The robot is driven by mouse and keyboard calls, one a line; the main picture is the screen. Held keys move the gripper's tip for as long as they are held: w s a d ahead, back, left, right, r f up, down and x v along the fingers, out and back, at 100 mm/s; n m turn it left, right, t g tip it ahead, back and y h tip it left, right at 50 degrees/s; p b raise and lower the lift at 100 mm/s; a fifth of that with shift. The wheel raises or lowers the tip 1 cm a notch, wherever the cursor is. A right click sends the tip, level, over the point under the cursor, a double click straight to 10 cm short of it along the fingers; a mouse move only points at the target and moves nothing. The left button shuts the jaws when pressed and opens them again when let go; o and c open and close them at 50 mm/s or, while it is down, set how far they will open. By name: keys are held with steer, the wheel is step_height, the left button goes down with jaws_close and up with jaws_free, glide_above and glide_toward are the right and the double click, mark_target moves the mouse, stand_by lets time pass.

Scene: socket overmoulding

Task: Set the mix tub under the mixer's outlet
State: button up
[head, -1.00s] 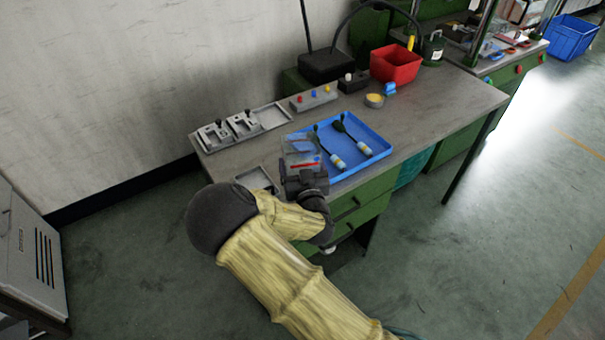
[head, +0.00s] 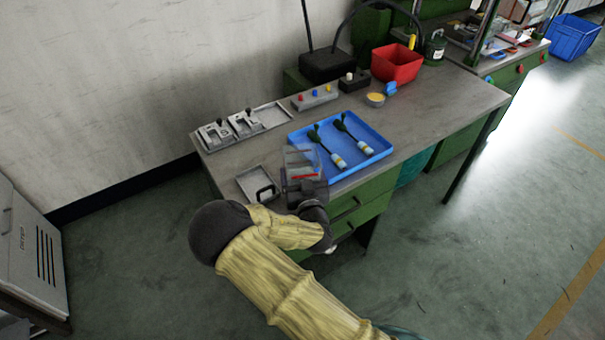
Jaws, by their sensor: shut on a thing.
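My gripper (head: 303,178) is at the front edge of the bench, between the grey tray and the blue tray. It is shut on a pale see-through thing (head: 302,156) with a red line, which overlaps the blue tray's left edge in the picture. Whether this is the mix tub I cannot tell; the dark gripper body hides its lower part. A small round tub with yellow contents (head: 375,100) stands towards the back of the bench. I cannot clearly pick out the mixer or its outlet.
The blue tray (head: 376,139) holds two dark-handled tools (head: 352,135). A grey tray (head: 250,176) with a black loop (head: 266,191) lies at the left front. Grey fixtures (head: 229,128), a button box (head: 314,97) and a red bin (head: 397,63) stand behind. The bench's right side is clear.

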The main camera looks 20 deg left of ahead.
steer(key=shift+f, duration=0.1)
steer(key=o, duration=0.9)
steer(key=shift+s, duration=0.1)
steer(key=b+v, duration=0.1)
steer(key=v, duration=1.1)
